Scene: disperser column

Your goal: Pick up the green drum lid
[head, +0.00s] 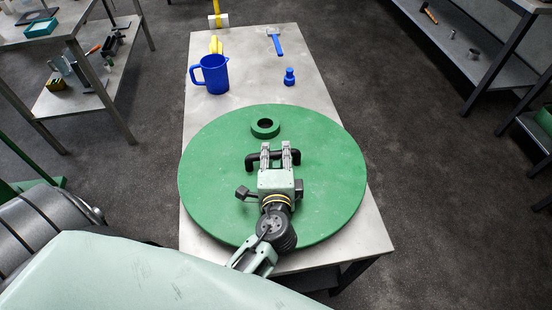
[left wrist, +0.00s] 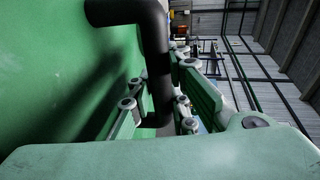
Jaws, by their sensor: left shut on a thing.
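The green drum lid (head: 215,190) is a large round disc with a black bar handle (head: 251,163) and a raised green ring (head: 265,128) near its far side. It covers the near part of a pale table, overhanging its sides. My left gripper (head: 276,152) is over the lid, shut on the black handle. In the left wrist view the handle (left wrist: 157,75) runs between the fingers of my left gripper (left wrist: 158,112), with the green lid surface (left wrist: 50,70) at the left. Whether the lid touches the table cannot be told. My right gripper is not in view.
Past the lid, the pale table (head: 250,62) holds a blue jug (head: 212,75), a yellow object (head: 216,44), a blue bottle (head: 289,77) and a blue-handled hammer (head: 276,42). Shelving with tools stands at the left (head: 95,75) and right (head: 470,50). Dark floor lies between.

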